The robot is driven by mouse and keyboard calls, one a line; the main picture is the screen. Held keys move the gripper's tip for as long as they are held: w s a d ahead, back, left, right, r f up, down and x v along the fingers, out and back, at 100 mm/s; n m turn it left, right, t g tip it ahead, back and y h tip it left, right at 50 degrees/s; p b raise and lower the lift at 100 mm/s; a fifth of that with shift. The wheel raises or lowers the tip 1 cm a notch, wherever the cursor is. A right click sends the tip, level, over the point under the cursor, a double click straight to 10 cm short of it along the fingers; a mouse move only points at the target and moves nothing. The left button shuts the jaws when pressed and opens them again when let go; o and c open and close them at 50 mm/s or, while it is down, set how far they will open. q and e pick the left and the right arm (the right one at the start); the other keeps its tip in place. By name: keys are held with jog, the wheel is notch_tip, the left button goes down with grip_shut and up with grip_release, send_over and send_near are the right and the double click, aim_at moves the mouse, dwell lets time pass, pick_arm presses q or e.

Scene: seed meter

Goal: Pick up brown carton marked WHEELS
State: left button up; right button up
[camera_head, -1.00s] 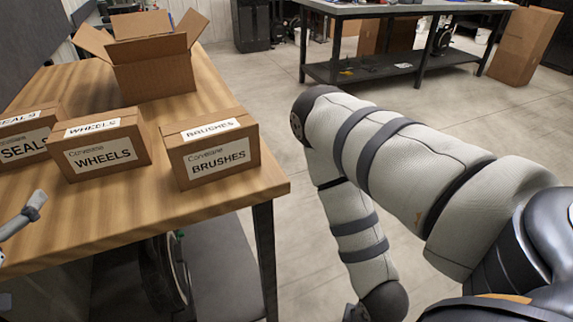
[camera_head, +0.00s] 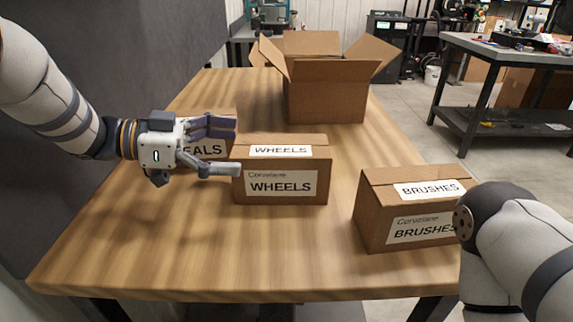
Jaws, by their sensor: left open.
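The brown carton marked WHEELS (camera_head: 281,190) stands upright and closed on the wooden table, near the middle of the head view. My left gripper (camera_head: 222,147) is at the carton's left side, with its fingers pointing right and spread apart. It is open and holds nothing. Its lower finger reaches to the carton's left front edge in the picture; I cannot tell whether it touches. My right arm shows at the lower right, but its gripper is out of view.
The SEALS carton (camera_head: 218,121) is partly hidden behind my left gripper. The BRUSHES carton (camera_head: 400,205) stands to the right, partly covered by my right arm. An open empty-looking box (camera_head: 325,98) stands at the back of the table (camera_head: 180,255). The table's front is clear.

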aim_at(259, 149)
pick_arm(q)
jog(key=x, duration=0.6)
jog(key=shift+d, duration=0.1)
jog(key=shift+f, duration=0.1)
jog(key=c, duration=1.9)
